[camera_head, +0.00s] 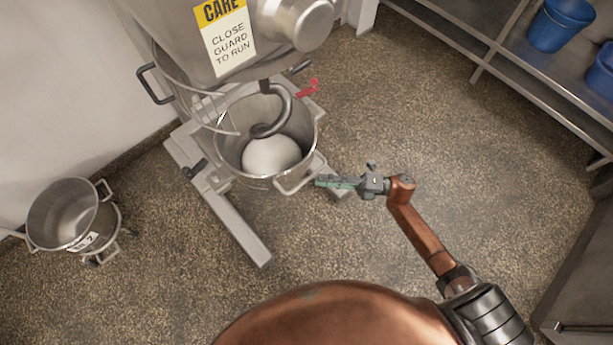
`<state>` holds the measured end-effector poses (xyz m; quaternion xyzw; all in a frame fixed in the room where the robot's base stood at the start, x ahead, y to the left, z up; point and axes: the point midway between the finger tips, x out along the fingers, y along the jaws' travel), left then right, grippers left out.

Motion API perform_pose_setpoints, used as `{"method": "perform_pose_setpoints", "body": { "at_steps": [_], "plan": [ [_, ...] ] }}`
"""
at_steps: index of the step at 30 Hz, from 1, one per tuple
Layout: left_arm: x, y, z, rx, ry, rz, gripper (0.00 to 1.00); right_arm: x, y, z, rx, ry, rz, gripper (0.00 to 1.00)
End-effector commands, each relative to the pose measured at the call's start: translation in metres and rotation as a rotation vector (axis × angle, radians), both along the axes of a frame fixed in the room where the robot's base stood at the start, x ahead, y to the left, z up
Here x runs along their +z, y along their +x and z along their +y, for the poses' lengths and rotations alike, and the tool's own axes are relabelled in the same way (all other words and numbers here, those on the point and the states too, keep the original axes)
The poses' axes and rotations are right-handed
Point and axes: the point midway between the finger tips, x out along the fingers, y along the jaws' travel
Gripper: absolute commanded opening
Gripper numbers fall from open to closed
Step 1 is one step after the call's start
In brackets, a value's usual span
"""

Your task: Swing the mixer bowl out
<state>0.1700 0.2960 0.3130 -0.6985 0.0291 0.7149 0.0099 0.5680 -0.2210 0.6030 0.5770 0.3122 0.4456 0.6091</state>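The mixer bowl (229,158) is a steel bowl sitting in the mixer frame, with a pale ball of dough (271,156) inside it. The dough hook (284,103) hangs down into the bowl. A bowl handle (297,183) sticks out at the bowl's front right. My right gripper (322,181) has its greenish fingers at the outer end of this handle. The fingers look close together, but whether they are closed around the handle cannot be made out. My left gripper is out of view.
The mixer body (180,35) carries a warning sign (224,35). A red lever (307,88) is right of the bowl. The mixer's legs (240,228) reach forward over the floor. A second wheeled bowl (103,226) stands at left. Shelves with blue buckets (560,25) are upper right. Floor between is clear.

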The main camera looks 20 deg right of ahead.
Motion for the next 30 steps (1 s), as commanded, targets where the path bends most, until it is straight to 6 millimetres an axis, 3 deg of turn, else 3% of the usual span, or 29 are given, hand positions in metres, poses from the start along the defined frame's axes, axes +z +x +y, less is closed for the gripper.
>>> {"method": "perform_pose_setpoints", "body": {
  "at_steps": [6, 12, 22, 30],
  "plan": [
    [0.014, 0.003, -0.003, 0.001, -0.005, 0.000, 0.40, 0.004, 0.015, 0.032, -0.002, 0.002, 0.001, 0.27],
    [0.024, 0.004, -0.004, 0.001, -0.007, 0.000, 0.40, 0.007, 0.023, 0.048, -0.002, 0.001, 0.002, 0.27],
    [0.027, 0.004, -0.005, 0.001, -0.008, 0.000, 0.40, 0.007, 0.024, 0.051, -0.003, 0.002, 0.003, 0.27],
    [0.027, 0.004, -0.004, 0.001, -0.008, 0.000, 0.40, 0.007, 0.024, 0.051, -0.004, 0.002, 0.003, 0.08]
  ]
}}
